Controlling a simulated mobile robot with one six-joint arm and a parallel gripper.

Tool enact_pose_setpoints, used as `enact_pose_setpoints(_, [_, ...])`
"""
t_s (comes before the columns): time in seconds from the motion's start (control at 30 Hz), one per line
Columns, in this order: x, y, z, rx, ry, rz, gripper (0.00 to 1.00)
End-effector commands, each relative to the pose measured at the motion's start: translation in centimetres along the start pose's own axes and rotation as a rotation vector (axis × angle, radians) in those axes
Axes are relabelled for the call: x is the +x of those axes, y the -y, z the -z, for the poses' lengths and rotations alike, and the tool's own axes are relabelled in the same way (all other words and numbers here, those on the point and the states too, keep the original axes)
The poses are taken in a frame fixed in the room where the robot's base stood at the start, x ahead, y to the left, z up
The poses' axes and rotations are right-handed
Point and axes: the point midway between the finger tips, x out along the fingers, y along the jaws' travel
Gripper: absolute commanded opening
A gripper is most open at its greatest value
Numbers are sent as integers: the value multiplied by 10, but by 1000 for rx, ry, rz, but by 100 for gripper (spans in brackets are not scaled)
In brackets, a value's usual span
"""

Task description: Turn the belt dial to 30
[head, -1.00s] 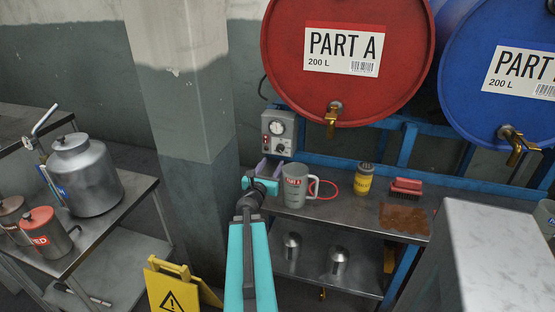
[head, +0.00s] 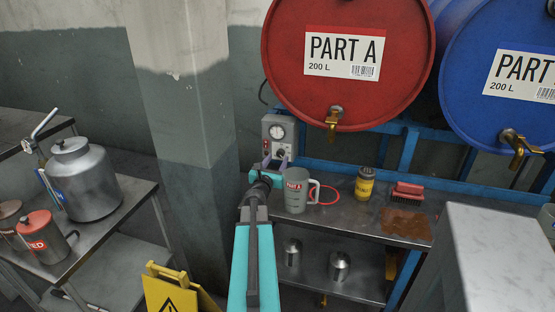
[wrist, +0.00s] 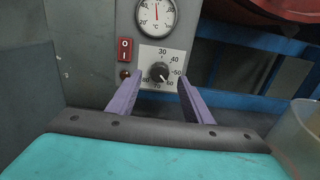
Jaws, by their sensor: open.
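The belt dial (wrist: 158,72) is a dark round knob on a white scale plate marked from 30 at the top, clockwise round to 80. Its white pointer mark looks turned to the lower right, near 60. The dial sits on the front of a grey control box (head: 268,127), below a round gauge. My gripper (wrist: 160,82) is open and empty. Its two purple fingers point at the box, one on each side of the dial's lower part as seen in the wrist view, and seem short of the knob. In the head view my gripper (head: 275,160) partly covers the dial area.
A °C gauge (wrist: 156,14) and a red switch (wrist: 125,50) are just above and left of the dial. A grey mug (head: 296,192) stands close right of my gripper on the metal bench (head: 345,212). The red drum (head: 340,90) hangs above right.

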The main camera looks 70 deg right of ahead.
Motion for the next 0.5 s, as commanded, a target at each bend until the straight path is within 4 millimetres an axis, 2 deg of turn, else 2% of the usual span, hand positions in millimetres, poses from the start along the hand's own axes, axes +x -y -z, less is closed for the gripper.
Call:
enact_pose_setpoints(0.2, [20, 0, 0, 0, 0, 1, 46])
enact_pose_setpoints(0.5, [29, 1, 0, 0, 0, 1, 46])
